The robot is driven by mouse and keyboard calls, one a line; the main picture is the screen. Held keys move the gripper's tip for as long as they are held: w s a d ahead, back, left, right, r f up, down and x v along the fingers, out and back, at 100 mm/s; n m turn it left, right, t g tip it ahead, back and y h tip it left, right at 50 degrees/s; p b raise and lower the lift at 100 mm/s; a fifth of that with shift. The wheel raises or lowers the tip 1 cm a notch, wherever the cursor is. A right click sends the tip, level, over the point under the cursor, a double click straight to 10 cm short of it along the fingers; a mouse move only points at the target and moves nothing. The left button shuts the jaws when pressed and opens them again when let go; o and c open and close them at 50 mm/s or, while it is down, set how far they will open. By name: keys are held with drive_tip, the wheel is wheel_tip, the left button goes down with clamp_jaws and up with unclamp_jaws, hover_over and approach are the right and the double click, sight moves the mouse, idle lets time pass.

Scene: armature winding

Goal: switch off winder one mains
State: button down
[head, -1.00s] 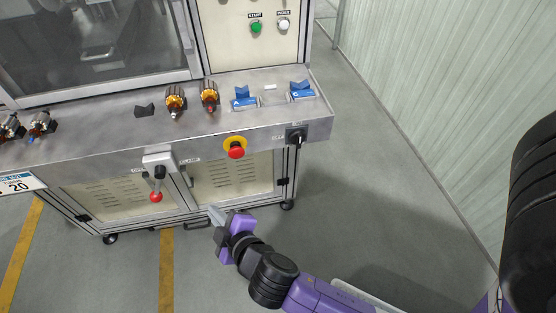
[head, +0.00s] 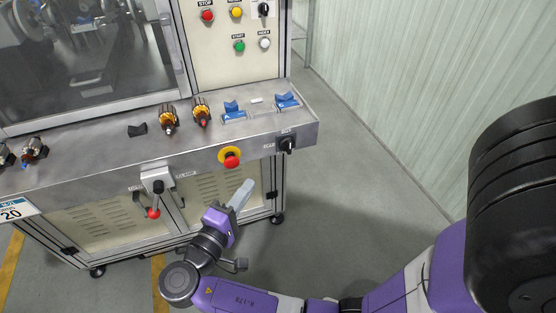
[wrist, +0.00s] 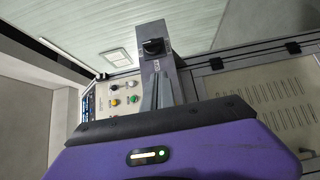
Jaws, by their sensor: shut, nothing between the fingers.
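The winder (head: 90,176) numbered 20 stands ahead with its grey front ledge. A black rotary switch (head: 287,143) sits on a dark plate at the ledge's right front end; it also shows in the wrist view (wrist: 153,47), ahead of the fingers. Its labels are too small to read. My gripper (head: 242,194) is shut and empty, below and left of the switch and apart from it. In the wrist view the closed fingers (wrist: 158,92) point toward the switch.
A red emergency button (head: 231,160) on a yellow ring and a red-knobbed lever (head: 153,212) are on the ledge front. Armatures (head: 168,120) and blue blocks (head: 233,112) lie on top. Another black switch (head: 263,9) is on the upper panel. Floor at right is clear.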

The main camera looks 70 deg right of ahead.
idle(0.3)
drive_tip(key=p, duration=0.2)
approach(286, 149)
drive_tip(key=w+d, duration=0.2)
drive_tip(key=d, duration=0.1)
drive_tip(key=shift+s+d+r+p, duration=0.15)
drive_tip(key=shift+s+d+p, duration=0.75)
drive_tip(key=shift+d, duration=0.15)
drive_tip(key=shift+s+d, duration=0.35)
drive_tip(key=shift+s, duration=0.05)
